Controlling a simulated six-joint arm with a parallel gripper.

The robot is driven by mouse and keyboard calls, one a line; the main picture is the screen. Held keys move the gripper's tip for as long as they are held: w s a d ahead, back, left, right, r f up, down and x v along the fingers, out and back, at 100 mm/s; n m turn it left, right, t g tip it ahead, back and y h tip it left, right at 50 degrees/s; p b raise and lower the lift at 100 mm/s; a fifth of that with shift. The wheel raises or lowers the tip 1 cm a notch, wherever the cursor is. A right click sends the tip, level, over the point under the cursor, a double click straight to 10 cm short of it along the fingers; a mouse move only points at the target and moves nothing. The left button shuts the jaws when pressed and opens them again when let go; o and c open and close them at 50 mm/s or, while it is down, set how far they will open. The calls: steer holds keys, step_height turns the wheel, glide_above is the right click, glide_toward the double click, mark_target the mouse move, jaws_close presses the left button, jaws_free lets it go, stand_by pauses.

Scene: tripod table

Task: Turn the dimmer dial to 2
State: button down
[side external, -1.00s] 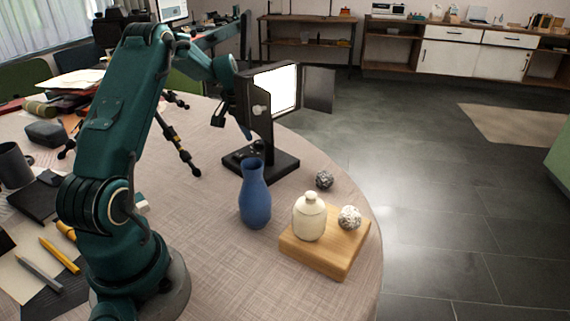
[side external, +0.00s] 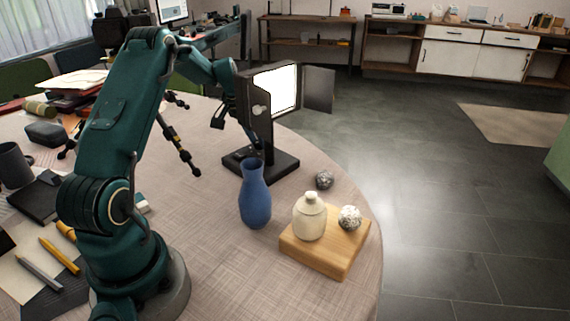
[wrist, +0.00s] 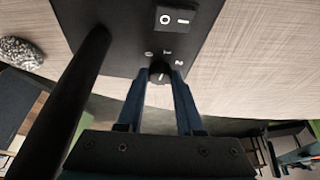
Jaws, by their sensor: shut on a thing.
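The dimmer dial (wrist: 160,72) is a small dark knob with a light pointer line on the black base (wrist: 110,30) of the lamp. Printed marks 0, 1 and 2 curve around it, with the 2 (wrist: 180,63) at the right end. I cannot tell for sure which mark the pointer meets. My gripper (wrist: 159,78) is shut on the dial, one finger on each side. In the side view, my gripper (side external: 252,138) reaches down behind the lit lamp panel (side external: 285,88) to its base (side external: 282,167). The dial cannot be made out there.
A black post (wrist: 68,100) rises close beside my gripper. A rocker switch (wrist: 174,19) sits near the dial. A blue vase (side external: 255,200) stands in front of the base. A wooden board (side external: 318,258) holds a cream jar (side external: 309,218) and a speckled ball (side external: 350,218).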

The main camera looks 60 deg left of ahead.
steer(key=m, duration=0.2)
steer(key=m+h, duration=0.2)
steer(key=m, duration=0.1)
steer(key=shift+a+m, duration=0.25)
steer(key=shift+m, duration=0.05)
steer(key=shift+m+h, duration=0.7)
steer(key=shift+m, duration=0.9)
steer(key=shift+a+m+g+h, duration=0.1)
steer(key=shift+m+g+h, duration=0.25)
steer(key=shift+m, duration=0.45)
steer(key=c, duration=0.5)
jaws_free()
steer(key=shift+c, duration=0.2)
steer(key=shift+n, duration=0.5)
